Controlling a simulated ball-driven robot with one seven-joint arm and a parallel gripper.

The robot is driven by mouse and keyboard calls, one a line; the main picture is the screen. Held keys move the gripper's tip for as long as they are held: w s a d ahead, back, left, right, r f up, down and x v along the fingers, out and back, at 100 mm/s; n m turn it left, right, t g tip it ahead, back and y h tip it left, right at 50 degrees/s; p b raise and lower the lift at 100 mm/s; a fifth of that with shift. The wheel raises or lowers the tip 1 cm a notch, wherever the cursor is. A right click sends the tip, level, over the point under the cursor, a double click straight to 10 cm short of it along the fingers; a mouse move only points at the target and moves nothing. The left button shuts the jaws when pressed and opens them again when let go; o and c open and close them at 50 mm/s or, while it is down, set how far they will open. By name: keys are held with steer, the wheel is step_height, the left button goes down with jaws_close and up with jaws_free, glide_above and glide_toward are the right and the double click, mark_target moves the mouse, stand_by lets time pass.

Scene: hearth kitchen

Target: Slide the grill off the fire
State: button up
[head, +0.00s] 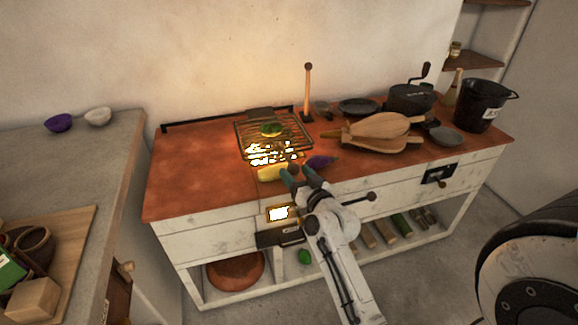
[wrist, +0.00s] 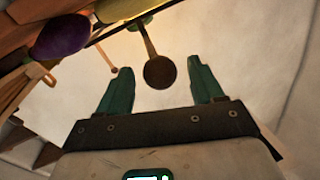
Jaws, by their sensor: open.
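The grill (head: 246,128) is a dark wire rack on the red hearth top, over a bright glow. A green item (head: 271,129) lies on it. My gripper (head: 298,171) is open at the front of the hearth, just in front of the grill, close to a yellow item (head: 271,174) and a purple eggplant (head: 321,162). In the wrist view, a dark round knob (wrist: 160,72) on a thin stem shows between the open fingers (wrist: 158,66). It looks like the end of a handle; whether the fingers touch it, I cannot tell. The eggplant (wrist: 60,35) is at upper left there.
Wooden bellows (head: 380,127), a dark pot (head: 410,97) and a black bucket (head: 482,105) crowd the hearth's right side. The hearth's left side (head: 190,165) is bare. A knobbed rod (head: 371,197) juts from the front.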

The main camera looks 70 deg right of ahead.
mark_target(290, 166)
steer(key=shift+x, duration=2.05)
jaws_close()
